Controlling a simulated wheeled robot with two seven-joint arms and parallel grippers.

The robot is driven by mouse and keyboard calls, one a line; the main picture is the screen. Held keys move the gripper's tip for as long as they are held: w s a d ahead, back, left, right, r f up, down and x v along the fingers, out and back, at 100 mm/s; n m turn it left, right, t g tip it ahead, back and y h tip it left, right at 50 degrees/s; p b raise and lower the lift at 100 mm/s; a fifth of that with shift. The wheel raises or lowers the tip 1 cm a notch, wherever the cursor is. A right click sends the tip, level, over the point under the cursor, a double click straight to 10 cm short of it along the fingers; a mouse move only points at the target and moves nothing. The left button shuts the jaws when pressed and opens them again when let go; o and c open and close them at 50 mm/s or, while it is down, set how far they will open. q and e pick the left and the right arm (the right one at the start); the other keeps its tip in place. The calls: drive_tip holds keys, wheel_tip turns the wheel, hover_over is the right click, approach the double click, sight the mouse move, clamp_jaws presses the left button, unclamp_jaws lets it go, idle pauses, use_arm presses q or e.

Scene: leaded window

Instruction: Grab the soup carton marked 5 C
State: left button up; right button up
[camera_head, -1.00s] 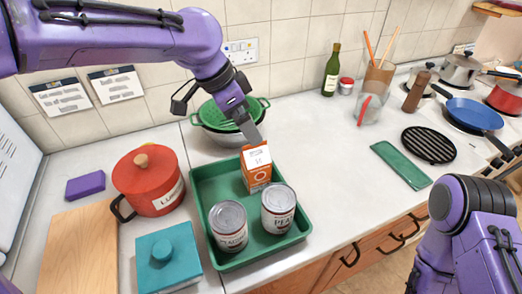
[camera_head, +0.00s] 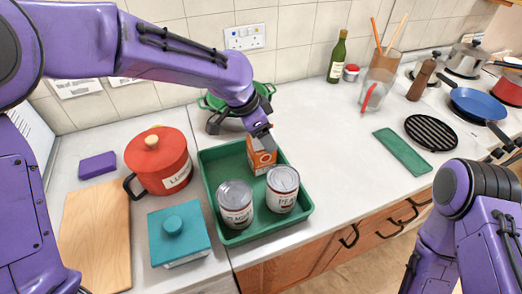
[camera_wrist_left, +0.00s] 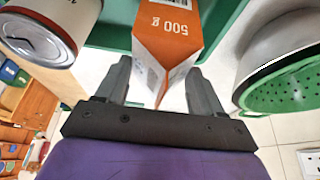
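An orange and white carton (camera_head: 262,158) stands in the green tray (camera_head: 222,232), behind two cans. My left gripper (camera_head: 264,138) is over the carton's top, pointing down. In the wrist view its fingers (camera_wrist_left: 158,68) are spread, one on each side of the carton's top, with no clear grip on it. My right arm is at the lower right; its gripper is out of view.
Two labelled cans (camera_head: 235,204) (camera_head: 283,189) stand in the tray's front. A green colander (camera_head: 205,103) is behind the tray, partly hidden by my arm. A red pot (camera_head: 160,165) and teal box (camera_head: 180,236) are to the left.

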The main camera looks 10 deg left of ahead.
use_arm(q)
clamp_jaws()
